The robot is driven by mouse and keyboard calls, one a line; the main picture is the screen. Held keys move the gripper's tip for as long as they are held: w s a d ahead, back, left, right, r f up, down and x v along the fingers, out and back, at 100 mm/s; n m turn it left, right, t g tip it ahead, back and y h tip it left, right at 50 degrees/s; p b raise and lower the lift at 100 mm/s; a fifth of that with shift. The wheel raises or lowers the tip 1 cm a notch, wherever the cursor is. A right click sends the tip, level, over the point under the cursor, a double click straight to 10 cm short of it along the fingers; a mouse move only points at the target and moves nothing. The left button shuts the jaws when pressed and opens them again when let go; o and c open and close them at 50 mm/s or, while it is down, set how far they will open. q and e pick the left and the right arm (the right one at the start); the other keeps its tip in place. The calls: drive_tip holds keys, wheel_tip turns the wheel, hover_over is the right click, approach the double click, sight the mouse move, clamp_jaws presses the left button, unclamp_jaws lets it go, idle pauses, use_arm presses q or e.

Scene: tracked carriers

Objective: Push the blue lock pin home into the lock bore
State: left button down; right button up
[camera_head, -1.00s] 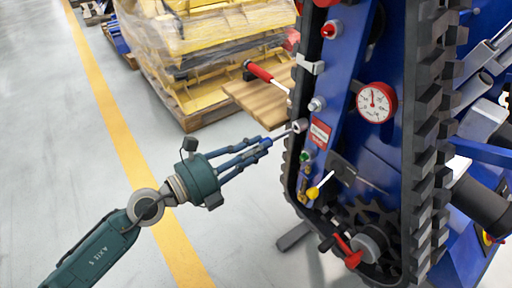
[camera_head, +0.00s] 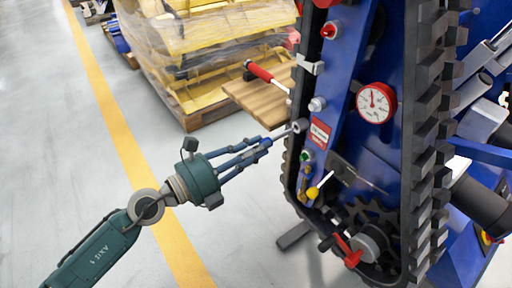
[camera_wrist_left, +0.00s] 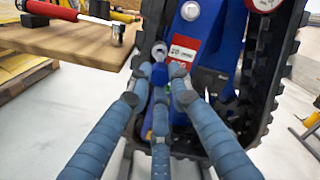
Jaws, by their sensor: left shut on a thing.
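The blue lock pin (camera_wrist_left: 159,75) is held between the fingertips of my left gripper (camera_head: 264,144). In the left wrist view the three blue-grey fingers (camera_wrist_left: 160,88) close around its blue head. Its metal shank points at the lock bore (camera_head: 299,126), a round metal collar on the carrier's blue side plate. The bore also shows in the left wrist view (camera_wrist_left: 159,50), just beyond the pin. The shank's tip is at the collar's mouth. I cannot tell how deep it sits. A length of shank shows between fingers and collar. My right gripper is not in view.
A red label plate (camera_head: 320,133) sits right of the bore. A green button (camera_head: 305,156) and a yellow-knobbed lever (camera_head: 313,193) are below. A wooden board (camera_head: 262,99) carries a red-handled tool (camera_head: 259,72). Black track (camera_head: 422,110) edges the carrier. The floor at left is clear.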

sight(276, 138)
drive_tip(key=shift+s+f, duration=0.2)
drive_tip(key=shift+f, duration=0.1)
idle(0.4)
use_arm(q)
drive_tip(key=shift+p+x, duration=0.95)
drive_tip(key=shift+x, duration=0.75)
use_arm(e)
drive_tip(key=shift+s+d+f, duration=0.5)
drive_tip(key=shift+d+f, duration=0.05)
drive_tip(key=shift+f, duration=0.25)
use_arm(q)
drive_tip(key=shift+p+x, duration=0.4)
drive_tip(key=shift+x, duration=0.85)
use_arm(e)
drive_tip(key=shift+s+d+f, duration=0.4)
use_arm(q)
drive_tip(key=shift+x, duration=1.15)
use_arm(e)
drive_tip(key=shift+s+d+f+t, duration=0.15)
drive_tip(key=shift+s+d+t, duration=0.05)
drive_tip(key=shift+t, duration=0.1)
use_arm(q)
drive_tip(key=shift+s+a, duration=0.1)
drive_tip(key=shift+a, duration=0.1)
drive_tip(key=shift+v, duration=3.65)
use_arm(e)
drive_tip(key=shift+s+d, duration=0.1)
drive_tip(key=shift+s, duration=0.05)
